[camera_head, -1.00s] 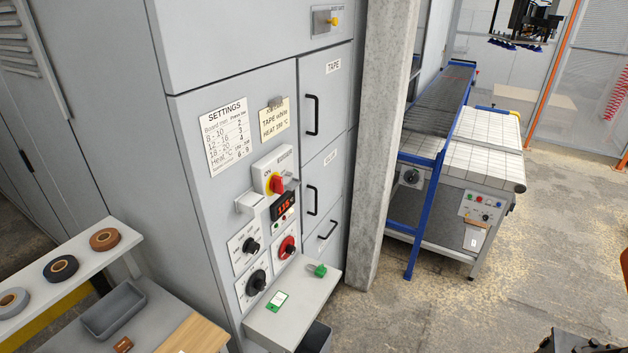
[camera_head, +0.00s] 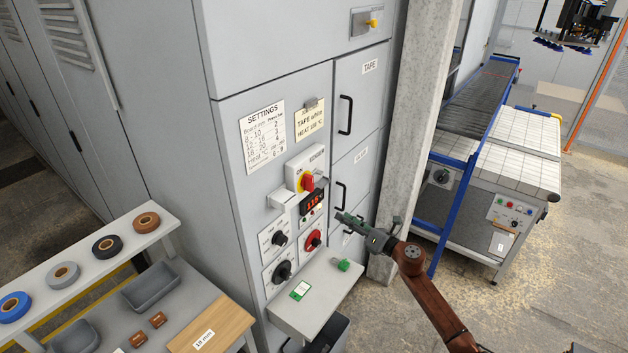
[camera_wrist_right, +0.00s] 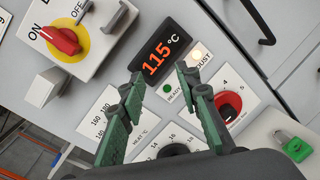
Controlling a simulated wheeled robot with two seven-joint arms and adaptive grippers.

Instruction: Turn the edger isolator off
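The edger isolator is a red rotary knob (camera_head: 307,182) on a yellow disc, in a pale box on the grey cabinet front. In the right wrist view the knob (camera_wrist_right: 60,40) is at upper left, its grip lying towards the ON label, with OFF (camera_wrist_right: 75,8) above right. My right gripper (camera_head: 350,220) is in front of the panel, right of and below the isolator and apart from it. In the right wrist view its green fingers (camera_wrist_right: 158,80) are spread with nothing between them. My left gripper is not in view.
A temperature display (camera_wrist_right: 157,50) reads 115 °C. Below the isolator are a red dial (camera_head: 313,240) and black dials (camera_head: 281,271). A concrete column (camera_head: 420,120) stands right of the cabinet.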

